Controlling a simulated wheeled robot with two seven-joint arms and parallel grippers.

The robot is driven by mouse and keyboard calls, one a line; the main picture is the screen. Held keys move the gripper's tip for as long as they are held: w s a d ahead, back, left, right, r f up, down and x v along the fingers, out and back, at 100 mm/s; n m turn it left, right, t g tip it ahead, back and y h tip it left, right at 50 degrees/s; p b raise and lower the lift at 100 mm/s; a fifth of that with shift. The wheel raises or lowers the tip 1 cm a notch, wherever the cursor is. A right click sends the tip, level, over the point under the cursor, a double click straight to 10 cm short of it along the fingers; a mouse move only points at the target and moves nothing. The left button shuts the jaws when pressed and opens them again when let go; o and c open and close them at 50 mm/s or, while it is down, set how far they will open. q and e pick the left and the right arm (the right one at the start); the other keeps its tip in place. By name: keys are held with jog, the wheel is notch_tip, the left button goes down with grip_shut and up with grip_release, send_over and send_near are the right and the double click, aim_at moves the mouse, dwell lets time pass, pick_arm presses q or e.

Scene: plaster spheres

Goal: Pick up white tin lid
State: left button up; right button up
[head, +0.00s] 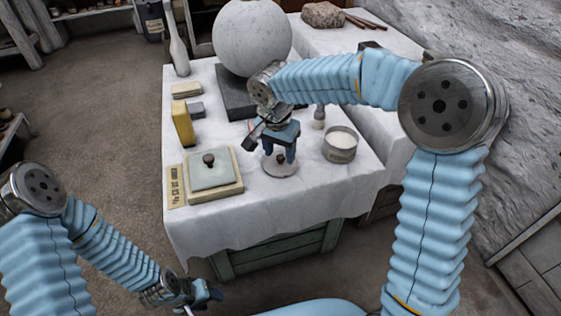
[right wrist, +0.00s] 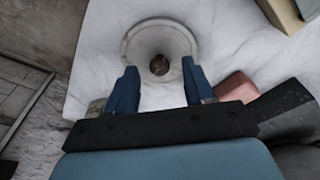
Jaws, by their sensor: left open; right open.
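The white tin lid (head: 271,171) is a pale round disc with a dark knob, lying on the white-draped table. In the right wrist view the lid (right wrist: 142,45) shows its round rim and brown knob (right wrist: 158,65) beyond the fingertips. My right gripper (head: 280,156) is open and points down just above the lid, its fingers on either side of the knob. The wrist view also shows the right gripper (right wrist: 159,66) empty; whether a finger touches the lid cannot be told. My left gripper (head: 208,295) is open, low in front of the table and away from the lid.
An open tin of white powder (head: 340,146) stands right of the lid. A square board with a knobbed plate (head: 213,172) lies to the left. A yellow block (head: 183,123) and a large plaster sphere (head: 251,36) are farther back. The table's front right is clear.

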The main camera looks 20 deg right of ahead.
jog(key=shift+f, duration=0.6)
grip_shut()
jog(key=shift+r, duration=0.1)
